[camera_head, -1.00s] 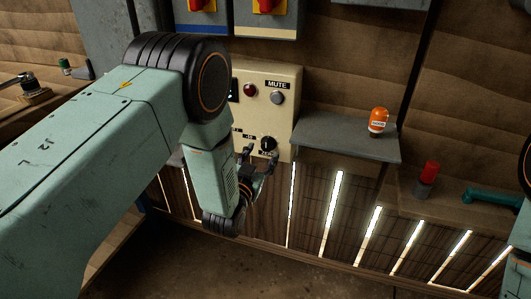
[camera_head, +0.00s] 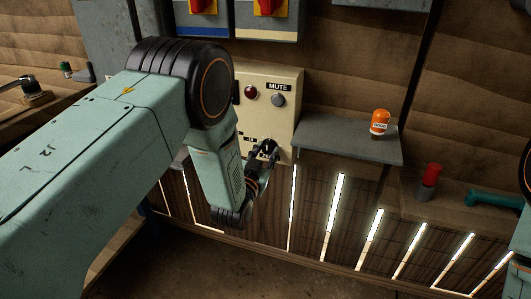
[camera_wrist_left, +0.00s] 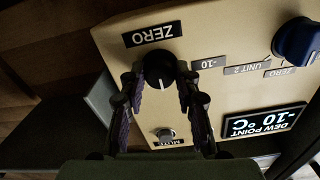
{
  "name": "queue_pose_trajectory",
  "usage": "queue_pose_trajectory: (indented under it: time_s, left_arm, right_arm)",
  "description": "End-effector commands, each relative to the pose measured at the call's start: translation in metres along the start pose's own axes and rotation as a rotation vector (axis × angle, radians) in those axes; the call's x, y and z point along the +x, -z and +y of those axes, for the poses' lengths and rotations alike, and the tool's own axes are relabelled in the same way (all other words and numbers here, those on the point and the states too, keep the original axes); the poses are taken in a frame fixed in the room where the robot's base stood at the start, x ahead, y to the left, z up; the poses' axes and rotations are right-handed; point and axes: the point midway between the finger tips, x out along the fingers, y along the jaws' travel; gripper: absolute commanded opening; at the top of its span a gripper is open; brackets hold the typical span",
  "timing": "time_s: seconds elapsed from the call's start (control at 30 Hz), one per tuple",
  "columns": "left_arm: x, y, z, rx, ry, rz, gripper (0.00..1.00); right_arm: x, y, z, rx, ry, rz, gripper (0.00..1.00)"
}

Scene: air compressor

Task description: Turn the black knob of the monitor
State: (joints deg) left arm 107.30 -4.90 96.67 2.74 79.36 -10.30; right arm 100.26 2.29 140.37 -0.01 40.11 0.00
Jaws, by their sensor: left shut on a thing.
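The cream monitor (camera_head: 266,116) stands at the back, left of the grey shelf. Its black knob (camera_head: 269,144) sits low on the front in the head view, partly hidden by my fingers. In the left wrist view the black knob (camera_wrist_left: 159,68) has a white pointer line and lies beside a ZERO label. My left gripper (camera_head: 268,152) is shut on the knob, a fingertip at each side of it, and it also shows in the left wrist view (camera_wrist_left: 159,82). My right gripper is out of view.
The monitor also carries a red lamp (camera_head: 251,92), a grey MUTE button (camera_head: 278,100), a dark blue knob (camera_wrist_left: 294,42) and a lit dew point display (camera_wrist_left: 262,121) reading -10 °C. An orange-capped bottle (camera_head: 379,123) stands on the grey shelf (camera_head: 340,139) to the right.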

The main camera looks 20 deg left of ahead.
Motion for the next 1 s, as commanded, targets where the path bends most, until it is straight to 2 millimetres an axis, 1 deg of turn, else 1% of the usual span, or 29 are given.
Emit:
queue_pose_trajectory:
  time_s: [0.03,0.17,0.2,0.37,0.53,0.77,1.0]
  left_arm:
    - [0.0,0.0,0.0,0.0,0.001,0.0,0.13]
    - [0.0,0.0,0.0,0.0,0.001,0.0,0.01]
    - [0.0,0.0,0.0,0.0,0.001,0.0,0.0]
    - [0.0,0.0,0.0,-0.011,0.001,0.0,0.0]
    - [0.0,0.001,-0.001,-0.064,0.001,0.001,0.0]
    - [0.0,0.001,-0.001,-0.225,0.001,0.001,0.0]
    - [0.0,0.002,-0.001,-0.452,0.0,0.002,0.0]
  right_arm:
    - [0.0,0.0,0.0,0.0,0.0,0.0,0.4]
    - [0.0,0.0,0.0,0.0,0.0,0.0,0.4]
    - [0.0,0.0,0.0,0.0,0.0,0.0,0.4]
    - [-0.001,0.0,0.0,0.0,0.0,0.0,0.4]
    - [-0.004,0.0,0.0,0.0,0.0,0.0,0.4]
    - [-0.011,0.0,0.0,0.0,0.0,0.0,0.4]
    - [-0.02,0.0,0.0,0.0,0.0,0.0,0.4]
